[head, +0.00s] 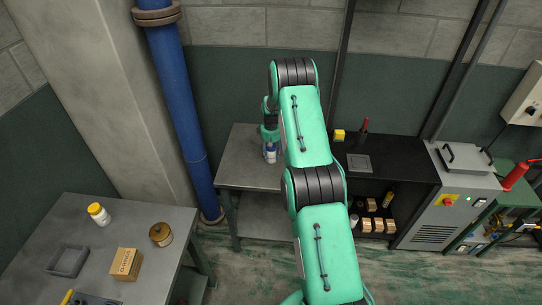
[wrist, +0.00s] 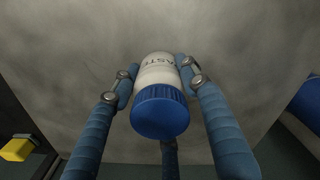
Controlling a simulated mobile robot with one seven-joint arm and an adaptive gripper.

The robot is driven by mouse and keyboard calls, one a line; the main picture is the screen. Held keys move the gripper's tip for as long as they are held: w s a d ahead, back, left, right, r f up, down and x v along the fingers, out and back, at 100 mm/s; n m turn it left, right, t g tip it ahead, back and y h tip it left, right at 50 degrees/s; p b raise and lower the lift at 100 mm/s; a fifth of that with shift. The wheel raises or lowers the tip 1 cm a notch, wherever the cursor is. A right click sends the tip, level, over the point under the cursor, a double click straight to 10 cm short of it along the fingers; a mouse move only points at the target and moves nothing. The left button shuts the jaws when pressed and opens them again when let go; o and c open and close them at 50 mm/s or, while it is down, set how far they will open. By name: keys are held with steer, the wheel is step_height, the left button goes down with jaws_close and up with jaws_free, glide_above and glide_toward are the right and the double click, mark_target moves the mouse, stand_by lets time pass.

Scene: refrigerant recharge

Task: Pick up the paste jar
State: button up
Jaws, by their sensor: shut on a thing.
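The paste jar (wrist: 158,72) is white with a blue ribbed lid and dark lettering partly readable as "PASTE". In the wrist view its lid faces the camera. In the head view the jar (head: 270,154) shows small, below my gripper (head: 269,142), over the middle grey table (head: 236,170). My arm hides part of that area. I cannot tell whether the jar touches the tabletop.
A near-left table (head: 60,228) holds a yellow-lidded white jar (head: 98,214), a brown pot (head: 160,234), a cardboard box (head: 125,264) and a grey tray (head: 68,261). A blue pipe (head: 177,90) stands behind. A black bench (head: 395,165) with a yellow block (head: 339,135) is right of my arm.

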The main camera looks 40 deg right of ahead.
mark_target(271, 150)
steer(key=shift+r, duration=0.6)
steer(key=shift+s+a+r, duration=0.1)
steer(key=shift+s+r, duration=0.1)
steer(key=shift+r, duration=0.35)
steer(key=shift+s+a+r, duration=0.1)
steer(key=shift+s+r, duration=0.05)
steer(key=shift+r, duration=0.35)
steer(key=s+a, duration=0.2)
steer(key=s, duration=0.2)
steer(key=s+a+r, duration=0.1)
steer(key=s+a, duration=0.2)
steer(key=s, duration=0.1)
steer(key=s+a, duration=0.2)
steer(key=s, duration=0.3)
steer(key=shift+s+a+r, duration=0.1)
steer(key=shift+a+r, duration=0.1)
